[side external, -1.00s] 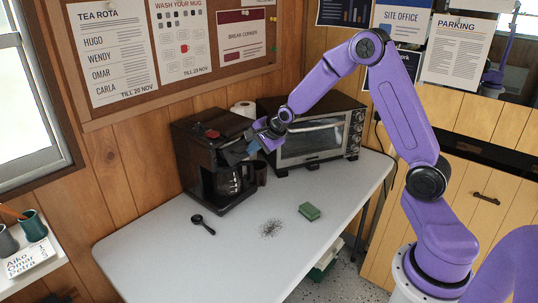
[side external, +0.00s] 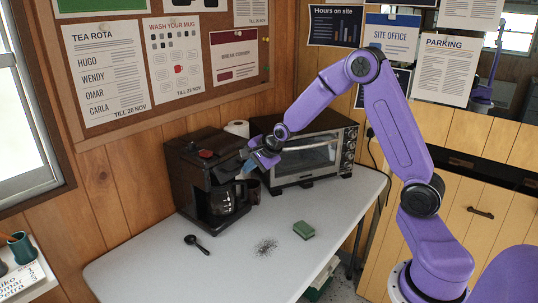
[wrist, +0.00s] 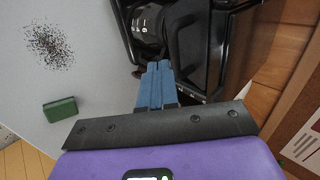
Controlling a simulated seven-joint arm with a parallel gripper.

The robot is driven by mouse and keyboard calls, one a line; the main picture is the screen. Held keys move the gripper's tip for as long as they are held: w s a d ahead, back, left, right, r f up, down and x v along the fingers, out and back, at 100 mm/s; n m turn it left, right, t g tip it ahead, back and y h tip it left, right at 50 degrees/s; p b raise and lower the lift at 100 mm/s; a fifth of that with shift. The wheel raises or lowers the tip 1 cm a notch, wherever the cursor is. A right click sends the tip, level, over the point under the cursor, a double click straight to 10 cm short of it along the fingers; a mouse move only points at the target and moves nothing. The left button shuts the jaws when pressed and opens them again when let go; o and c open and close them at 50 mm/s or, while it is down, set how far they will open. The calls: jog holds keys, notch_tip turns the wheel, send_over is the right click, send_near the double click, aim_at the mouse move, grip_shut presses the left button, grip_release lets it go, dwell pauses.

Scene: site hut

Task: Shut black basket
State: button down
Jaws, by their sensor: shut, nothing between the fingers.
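The black basket (side external: 224,172) is in the upper front of the dark coffee maker (side external: 187,165), above the glass carafe (side external: 222,200). From the side it looks close to the body; whether it is fully in is hard to tell. My gripper (side external: 246,168) is at the right front of the coffee maker, by the basket. In the wrist view its blue fingers (wrist: 155,80) are together, with nothing between them, and point at the dark machine. Whether the fingertips touch the basket cannot be told.
A toaster oven (side external: 305,155) stands close on the right, with a paper roll (side external: 237,128) behind. A dark mug (side external: 252,188) is beside the carafe. A black scoop (side external: 197,243), spilled grounds (side external: 265,246) and a green sponge (side external: 304,230) lie on the white table (side external: 150,265). The front is mostly clear.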

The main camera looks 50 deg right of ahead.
jog(key=s+f+v, duration=0.1)
jog(key=v, duration=1)
jog(key=s+a+f+n+g+y, duration=0.15)
jog(key=s+a+n+g, duration=0.35)
jog(key=s+a+n, duration=0.95)
jog(key=s+n+g+h, duration=0.1)
jog(key=s+n+g, duration=0.2)
jog(key=s+n, duration=1.3)
jog(key=shift+s+a+f, duration=0.35)
jog(key=shift+s+a, duration=0.1)
jog(key=shift+s, duration=0.15)
